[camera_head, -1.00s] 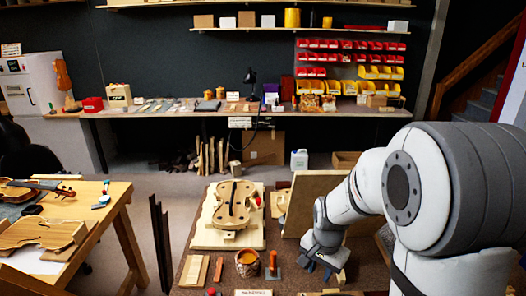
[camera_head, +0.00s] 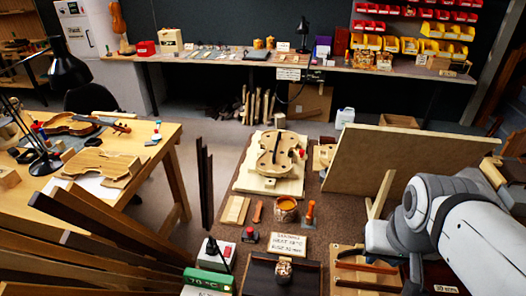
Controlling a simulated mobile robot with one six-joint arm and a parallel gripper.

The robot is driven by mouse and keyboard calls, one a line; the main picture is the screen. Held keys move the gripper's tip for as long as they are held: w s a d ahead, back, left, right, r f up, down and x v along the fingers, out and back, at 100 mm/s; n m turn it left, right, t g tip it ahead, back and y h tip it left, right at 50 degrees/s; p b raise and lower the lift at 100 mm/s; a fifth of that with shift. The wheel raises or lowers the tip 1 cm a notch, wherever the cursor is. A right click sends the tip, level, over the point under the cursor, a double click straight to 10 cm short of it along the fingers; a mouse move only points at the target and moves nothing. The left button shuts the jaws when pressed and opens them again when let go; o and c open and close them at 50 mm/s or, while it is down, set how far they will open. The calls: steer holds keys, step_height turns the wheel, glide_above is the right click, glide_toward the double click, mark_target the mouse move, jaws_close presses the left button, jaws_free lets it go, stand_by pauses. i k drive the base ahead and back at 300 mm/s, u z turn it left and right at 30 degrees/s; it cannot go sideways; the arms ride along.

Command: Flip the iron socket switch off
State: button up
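A white box (camera_head: 211,249) with a black part and a small red spot stands at the lower middle of the head view. It looks like the iron's socket, but I cannot tell its switch position. A dark tray (camera_head: 262,272) to the right holds a small round-ended object (camera_head: 284,272), perhaps the iron. My arm comes in from the right. My gripper (camera_head: 414,270) is low at the right, well right of the socket and apart from it. Its fingers are not clear.
A sign (camera_head: 289,244) stands behind the tray. A red-knobbed piece (camera_head: 250,235), a pot (camera_head: 286,208) and a violin body in a mould (camera_head: 275,155) are behind. A large leaning board (camera_head: 400,160) is near my arm. Long dark strips (camera_head: 110,225) fill the lower left.

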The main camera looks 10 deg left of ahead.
mark_target(228, 250)
steer(key=u, duration=0.05)
steer(key=k, duration=1.55)
steer(key=z, duration=0.5)
steer(key=i, duration=1.3)
steer(key=u, duration=1.9)
steer(key=i, duration=0.5)
steer(key=z, duration=0.2)
